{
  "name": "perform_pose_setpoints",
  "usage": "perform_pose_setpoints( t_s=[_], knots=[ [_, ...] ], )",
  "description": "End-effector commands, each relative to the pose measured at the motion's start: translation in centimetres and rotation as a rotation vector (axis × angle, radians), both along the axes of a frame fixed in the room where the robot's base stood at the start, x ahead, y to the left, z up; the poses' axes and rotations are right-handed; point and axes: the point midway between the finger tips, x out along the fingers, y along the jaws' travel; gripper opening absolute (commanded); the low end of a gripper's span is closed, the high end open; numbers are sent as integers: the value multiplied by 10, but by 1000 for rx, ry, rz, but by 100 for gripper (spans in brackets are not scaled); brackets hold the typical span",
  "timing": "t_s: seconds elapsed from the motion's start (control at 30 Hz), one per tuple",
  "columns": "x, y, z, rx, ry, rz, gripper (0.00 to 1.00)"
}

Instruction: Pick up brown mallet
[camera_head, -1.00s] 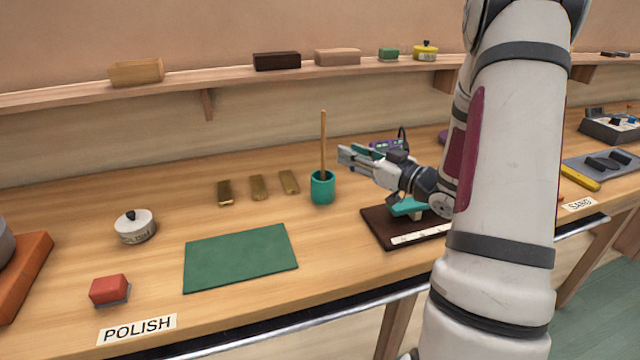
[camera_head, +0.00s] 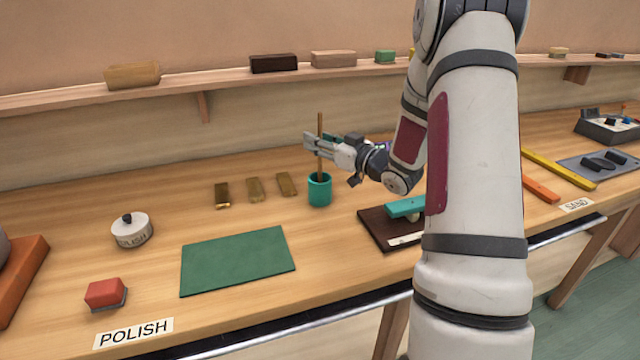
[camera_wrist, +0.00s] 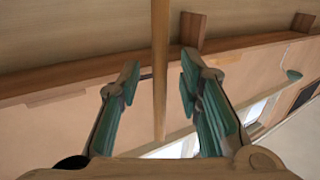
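The brown mallet (camera_head: 320,122) shows as a thin wooden stick standing upright in a teal cup (camera_head: 319,191). Its lower end is hidden inside the cup, so I see no mallet head. My gripper (camera_head: 313,144) is at the stick, above the cup's rim, reaching in from the right. In the wrist view the stick (camera_wrist: 160,45) runs between the two fingers of my gripper (camera_wrist: 158,80). The fingers stand apart with a gap on both sides of the stick.
Several brass bars (camera_head: 255,190) lie left of the cup. A green mat (camera_head: 238,260) lies in front of them. A dark board (camera_head: 375,229) with a teal-topped block (camera_head: 405,207) is right of the cup. A shelf (camera_head: 230,88) with blocks runs along the back wall.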

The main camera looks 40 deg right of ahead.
Motion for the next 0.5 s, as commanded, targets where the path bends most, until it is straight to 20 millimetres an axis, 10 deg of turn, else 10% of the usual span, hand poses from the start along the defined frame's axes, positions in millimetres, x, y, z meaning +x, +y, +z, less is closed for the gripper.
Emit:
perform_pose_setpoints(
  t_s=[0.1,0.23,0.5],
  knots=[
    [0,0,0,0,0,0,31],
    [-1,0,0,0,0,0,1],
    [-1,0,0,0,-1,0,0]
  ],
)
